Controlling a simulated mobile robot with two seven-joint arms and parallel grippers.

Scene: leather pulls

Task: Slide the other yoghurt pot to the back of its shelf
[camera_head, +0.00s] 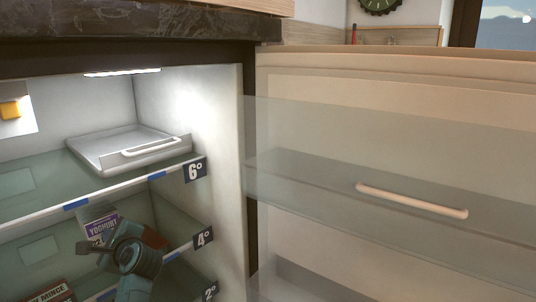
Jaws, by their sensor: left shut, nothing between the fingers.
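One yoghurt pot (101,226), with a purple and white label reading "YOGHURT", is in the open fridge, below the glass shelf tagged 6°, at the level of the 4° shelf (190,244). No second yoghurt pot is clear in view. My left gripper (90,247) is shut and empty, reaching up from the bottom into the fridge. Its fingers are at the lower front of the pot and its wrist hides part of the shelf. I cannot tell whether they touch the pot. My right gripper is not in view.
A shallow white tray (105,165) sits on the 6° shelf. A mince pack (52,292) lies lower left, partly cut off. The fridge side wall (215,150) stands close right of my arm. The open door (400,120) with a clear bin fills the right.

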